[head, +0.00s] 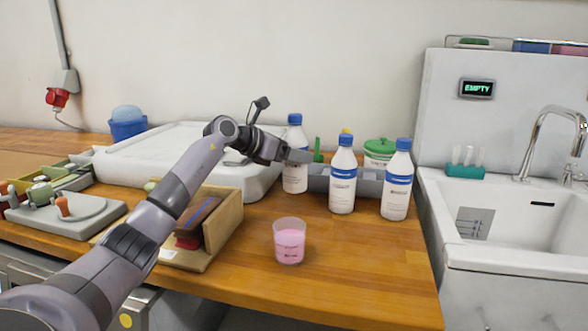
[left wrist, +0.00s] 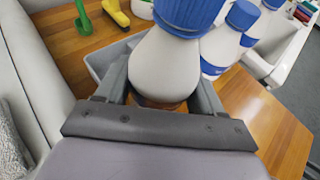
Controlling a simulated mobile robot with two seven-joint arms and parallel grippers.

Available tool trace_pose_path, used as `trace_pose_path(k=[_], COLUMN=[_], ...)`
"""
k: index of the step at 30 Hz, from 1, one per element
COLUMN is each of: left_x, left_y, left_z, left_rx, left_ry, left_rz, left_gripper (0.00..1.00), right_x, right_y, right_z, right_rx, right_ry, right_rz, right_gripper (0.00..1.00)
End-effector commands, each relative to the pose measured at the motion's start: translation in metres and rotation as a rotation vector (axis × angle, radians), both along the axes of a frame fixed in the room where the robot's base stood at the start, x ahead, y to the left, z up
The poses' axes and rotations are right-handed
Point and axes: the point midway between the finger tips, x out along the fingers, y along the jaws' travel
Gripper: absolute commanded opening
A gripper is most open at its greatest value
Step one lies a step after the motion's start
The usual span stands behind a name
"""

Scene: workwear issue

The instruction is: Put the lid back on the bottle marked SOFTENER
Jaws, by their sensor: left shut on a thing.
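Three white bottles with blue caps and blue-banded labels stand in the head view: a left one (head: 295,178), a middle one (head: 343,190) and a right one (head: 396,197). I cannot read which is marked SOFTENER. My left gripper (head: 298,156) is shut on the left bottle, with a finger on each side of its upper body. In the left wrist view this bottle (left wrist: 165,62) is upright between the fingers, with its blue cap (left wrist: 188,12) on top. No loose lid shows. My right gripper is out of view.
A measuring cup of pink liquid (head: 289,242) stands on the wooden counter in front. A wooden box (head: 225,222) lies under my arm; a sink (head: 500,222) is right.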

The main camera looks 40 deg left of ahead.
Motion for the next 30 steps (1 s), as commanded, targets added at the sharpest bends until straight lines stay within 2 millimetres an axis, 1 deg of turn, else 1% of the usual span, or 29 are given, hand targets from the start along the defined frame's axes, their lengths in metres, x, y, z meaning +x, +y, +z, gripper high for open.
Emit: trace_pose_path(k=[6,9,11,15,18,25,29,30], left_x=[0.000,0.000,0.000,0.000,0.000,0.000,0.000,0.000], left_y=[0.000,0.000,0.000,-0.001,0.000,0.000,0.000,0.000], left_z=[0.002,-0.001,-0.007,-0.029,-0.037,-0.037,-0.041,-0.041], left_rx=[-0.001,-0.001,-0.001,-0.003,-0.002,0.000,0.000,0.000], left_ry=[-0.003,-0.002,-0.001,0.002,-0.001,-0.003,-0.002,0.000], left_rz=[0.000,0.000,0.000,-0.001,0.001,0.001,0.001,0.000], left_gripper=[0.00,0.00,0.00,0.00,0.00,0.00,0.00,0.74], right_x=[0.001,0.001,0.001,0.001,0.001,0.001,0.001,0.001], right_y=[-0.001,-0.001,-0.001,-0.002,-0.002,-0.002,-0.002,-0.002], right_z=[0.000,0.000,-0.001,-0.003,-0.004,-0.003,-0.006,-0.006], right_rx=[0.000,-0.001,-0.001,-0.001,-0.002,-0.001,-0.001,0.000], right_ry=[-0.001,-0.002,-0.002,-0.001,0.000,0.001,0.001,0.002], right_rz=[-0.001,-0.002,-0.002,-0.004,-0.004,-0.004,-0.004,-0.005], right_gripper=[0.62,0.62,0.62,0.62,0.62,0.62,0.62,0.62])
